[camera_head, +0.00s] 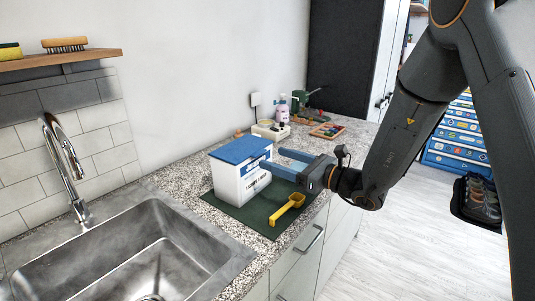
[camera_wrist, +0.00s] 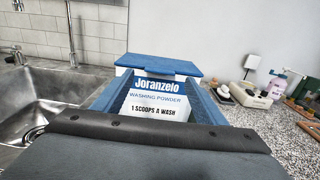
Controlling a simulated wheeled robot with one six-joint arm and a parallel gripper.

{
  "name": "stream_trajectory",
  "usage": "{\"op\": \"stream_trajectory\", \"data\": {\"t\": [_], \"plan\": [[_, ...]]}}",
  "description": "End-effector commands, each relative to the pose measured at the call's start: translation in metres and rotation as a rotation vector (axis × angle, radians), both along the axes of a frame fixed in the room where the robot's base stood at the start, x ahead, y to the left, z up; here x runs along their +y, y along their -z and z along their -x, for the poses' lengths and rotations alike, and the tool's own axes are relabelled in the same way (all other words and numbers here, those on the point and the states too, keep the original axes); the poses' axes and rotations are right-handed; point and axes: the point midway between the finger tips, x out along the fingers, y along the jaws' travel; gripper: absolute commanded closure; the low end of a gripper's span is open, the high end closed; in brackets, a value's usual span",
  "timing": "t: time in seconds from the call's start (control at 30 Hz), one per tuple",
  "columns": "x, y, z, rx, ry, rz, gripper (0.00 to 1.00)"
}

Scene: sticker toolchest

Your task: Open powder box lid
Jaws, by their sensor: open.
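The washing powder box (camera_head: 232,183) is white with a blue lid (camera_head: 240,150) and stands on a dark green mat (camera_head: 263,217) on the counter. The lid lies flat on top and looks shut. In the wrist view the box's label (camera_wrist: 158,97) faces me, with the blue lid (camera_wrist: 159,65) above it. My gripper (camera_head: 273,163) is open, its two blue fingers pointing at the front of the box near its upper edge. In the wrist view the fingers (camera_wrist: 160,88) lie to either side of the label. I cannot tell whether they touch the box.
A yellow scoop (camera_head: 287,209) lies on the mat in front of the box. A steel sink (camera_head: 140,255) with a tap (camera_head: 66,170) is at the left. A pale bottle (camera_head: 282,109), a small device (camera_head: 270,130) and a wooden tray (camera_head: 327,131) stand behind on the counter.

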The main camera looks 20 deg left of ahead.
Motion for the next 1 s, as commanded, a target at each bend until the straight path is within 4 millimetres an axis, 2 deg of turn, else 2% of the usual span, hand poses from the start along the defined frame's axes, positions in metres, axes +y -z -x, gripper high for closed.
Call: {"op": "stream_trajectory", "data": {"t": [0.1, 0.3, 0.63, 0.67, 1.0], "plan": [[0.018, -0.001, -0.005, 0.0, -0.002, 0.0, 0.34], [0.036, -0.001, -0.013, 0.0, -0.001, 0.001, 0.34], [0.04, 0.0, -0.014, -0.001, -0.001, 0.001, 0.34], [0.04, 0.0, -0.014, -0.001, -0.001, 0.001, 0.38], [0.04, 0.0, -0.014, -0.001, -0.001, 0.001, 0.94]]}}
